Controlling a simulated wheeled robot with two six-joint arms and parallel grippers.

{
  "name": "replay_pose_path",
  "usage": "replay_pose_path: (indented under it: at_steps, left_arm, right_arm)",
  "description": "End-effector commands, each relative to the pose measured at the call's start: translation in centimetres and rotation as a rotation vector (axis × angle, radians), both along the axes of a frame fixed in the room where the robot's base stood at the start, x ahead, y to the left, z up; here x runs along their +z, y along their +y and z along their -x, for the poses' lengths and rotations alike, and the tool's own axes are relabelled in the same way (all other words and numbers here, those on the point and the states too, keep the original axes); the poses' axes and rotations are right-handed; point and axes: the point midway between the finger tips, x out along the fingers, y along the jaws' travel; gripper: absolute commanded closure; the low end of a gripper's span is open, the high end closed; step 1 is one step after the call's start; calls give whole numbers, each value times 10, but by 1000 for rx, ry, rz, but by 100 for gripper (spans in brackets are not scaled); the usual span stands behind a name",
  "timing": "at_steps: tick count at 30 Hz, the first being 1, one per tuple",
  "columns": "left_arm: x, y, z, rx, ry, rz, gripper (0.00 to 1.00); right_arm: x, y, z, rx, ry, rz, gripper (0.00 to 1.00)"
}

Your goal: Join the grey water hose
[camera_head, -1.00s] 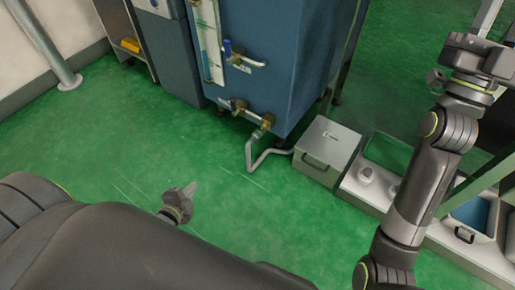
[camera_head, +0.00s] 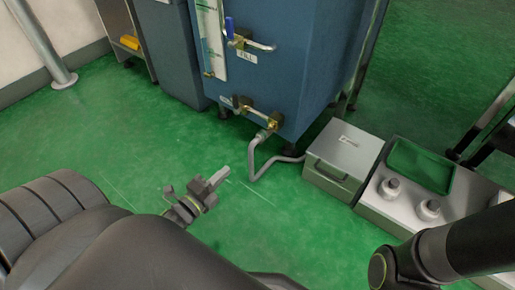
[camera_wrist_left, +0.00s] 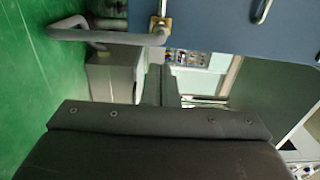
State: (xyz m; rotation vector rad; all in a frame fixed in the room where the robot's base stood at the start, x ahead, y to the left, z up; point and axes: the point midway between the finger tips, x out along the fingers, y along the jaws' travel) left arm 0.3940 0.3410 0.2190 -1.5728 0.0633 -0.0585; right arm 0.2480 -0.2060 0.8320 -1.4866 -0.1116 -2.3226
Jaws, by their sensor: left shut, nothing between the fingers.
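The grey water hose (camera_head: 256,160) hangs below the lower brass valve (camera_head: 258,116) on the front of the blue tank (camera_head: 290,70). It bends near the green floor and runs right to the grey lidded box. I cannot tell whether its upper end is joined to the fitting. The hose also shows in the left wrist view (camera_wrist_left: 90,35), with its end by a brass fitting (camera_wrist_left: 160,26). My left gripper (camera_head: 221,176) is shut and empty, left of the hose and apart from it. My right gripper is out of view; only its arm shows at lower right.
The grey lidded box (camera_head: 342,152) stands right of the tank. A pale bench (camera_head: 400,215) with two round knobs and a green tray (camera_head: 420,165) is beyond it. A blue-handled fill valve (camera_head: 240,38) sits higher on the tank.

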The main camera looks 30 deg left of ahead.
Motion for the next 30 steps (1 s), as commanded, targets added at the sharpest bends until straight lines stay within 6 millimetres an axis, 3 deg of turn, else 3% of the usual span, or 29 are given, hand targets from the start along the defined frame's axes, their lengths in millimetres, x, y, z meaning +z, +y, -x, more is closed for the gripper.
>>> replay_pose_path:
  at_steps: [14, 23, 30]
  left_arm:
    - [0, -1, -5, -2, -4, -3, 100]
    - [0, -5, -55, -1, -8, -5, 100]
    - [2, -8, -100, -1, -5, -3, 100]
  right_arm:
    - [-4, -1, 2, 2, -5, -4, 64]
    - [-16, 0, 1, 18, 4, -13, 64]
    - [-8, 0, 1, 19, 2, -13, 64]
